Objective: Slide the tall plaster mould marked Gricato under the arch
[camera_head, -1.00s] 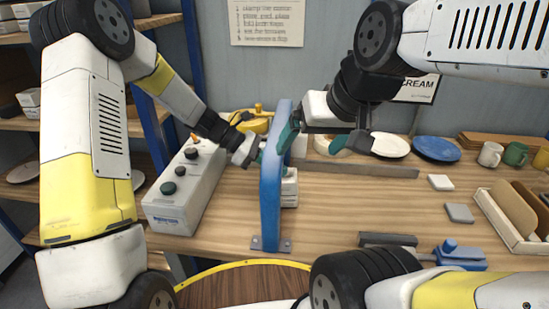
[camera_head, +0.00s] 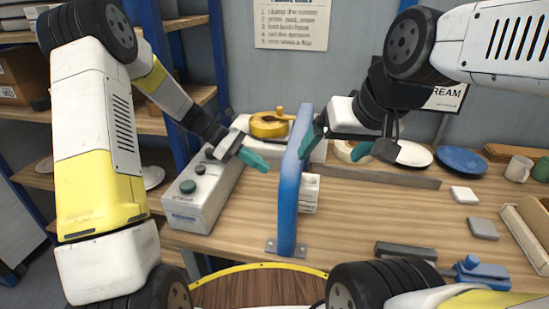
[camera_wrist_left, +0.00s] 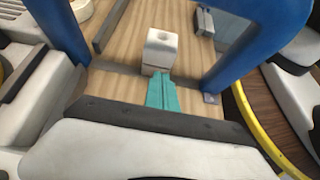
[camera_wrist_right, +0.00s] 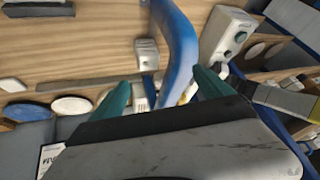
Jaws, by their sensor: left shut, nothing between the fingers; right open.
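The blue arch (camera_head: 287,200) stands on the table, seen nearly edge-on in the head view. A pale block-shaped mould (camera_head: 310,194) stands upright just right of it, partly hidden by its post; no marking is readable. In the left wrist view the mould (camera_wrist_left: 160,48), with a hole in its top, shows between the arch's blue legs (camera_wrist_left: 58,28). My left gripper (camera_head: 254,160) is shut and empty, left of the arch and pointing towards it; whether it touches the mould I cannot tell. My right gripper (camera_head: 340,146) is open and empty, high beside the arch's top. The mould also shows in the right wrist view (camera_wrist_right: 147,55).
A grey box with knobs (camera_head: 200,195) stands left of the arch. A long grey bar (camera_head: 385,177) lies behind the mould. A blue clamp-like tool (camera_head: 480,272) and a dark block (camera_head: 405,254) lie at the front right. The table right of the mould is fairly clear.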

